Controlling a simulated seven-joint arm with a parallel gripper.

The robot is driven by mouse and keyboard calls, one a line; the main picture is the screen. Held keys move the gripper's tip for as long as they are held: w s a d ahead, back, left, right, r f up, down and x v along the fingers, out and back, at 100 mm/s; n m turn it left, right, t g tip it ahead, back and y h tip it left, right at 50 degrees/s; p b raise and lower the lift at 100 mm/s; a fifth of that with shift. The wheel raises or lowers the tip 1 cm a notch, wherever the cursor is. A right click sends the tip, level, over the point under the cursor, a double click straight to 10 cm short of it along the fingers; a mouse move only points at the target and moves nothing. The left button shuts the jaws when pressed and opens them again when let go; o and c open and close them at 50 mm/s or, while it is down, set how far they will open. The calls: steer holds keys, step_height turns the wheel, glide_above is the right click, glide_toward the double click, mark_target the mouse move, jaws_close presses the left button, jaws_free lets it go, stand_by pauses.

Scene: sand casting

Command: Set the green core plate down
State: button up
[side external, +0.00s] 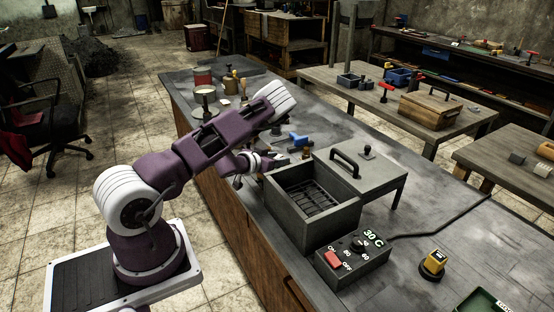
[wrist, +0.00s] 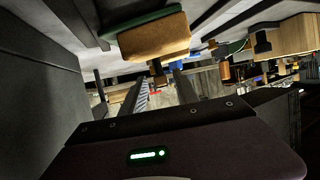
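In the wrist view, which looks tilted or upside down, a tan block with a green edge (wrist: 154,36) shows at the top, beyond my fingers. The green part looks like a plate under the block; I take it for the green core plate. My gripper (wrist: 160,92) has its two fingers apart, with background showing between them. The tan block appears outside the gap, not clasped. In the side view my gripper (side external: 268,160) is low over the bench, left of the lidded metal box. I cannot make out the green plate there.
The open grey box (side external: 313,222) stands close to my gripper, with its handled lid (side external: 385,172) beside it. A control box (side external: 352,262) reads 30 C. A blue tool (side external: 298,140) and several cups and tools lie behind.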

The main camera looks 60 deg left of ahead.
steer(key=v, duration=1.2)
steer(key=w+d+r+n+g+y, duration=0.1)
steer(key=w+d+r+g, duration=0.15)
steer(key=w+r, duration=0.55)
steer(key=s+d+r+h, duration=0.2)
steer(key=s+d+r, duration=0.2)
steer(key=d+r, duration=0.55)
steer(key=s+d+r+m+g+h, duration=0.2)
steer(key=s+d+r, duration=0.1)
steer(key=s+d, duration=0.6)
steer(key=s+d+r+m+g+h, duration=0.2)
steer(key=s+d+r+m, duration=0.1)
steer(key=s+d, duration=0.6)
steer(key=s, duration=0.4)
steer(key=shift+s+d, duration=0.15)
steer(key=shift+s, duration=0.05)
steer(key=shift+r+g, duration=0.15)
steer(key=shift+g, duration=0.1)
steer(key=shift+c, duration=0.3)
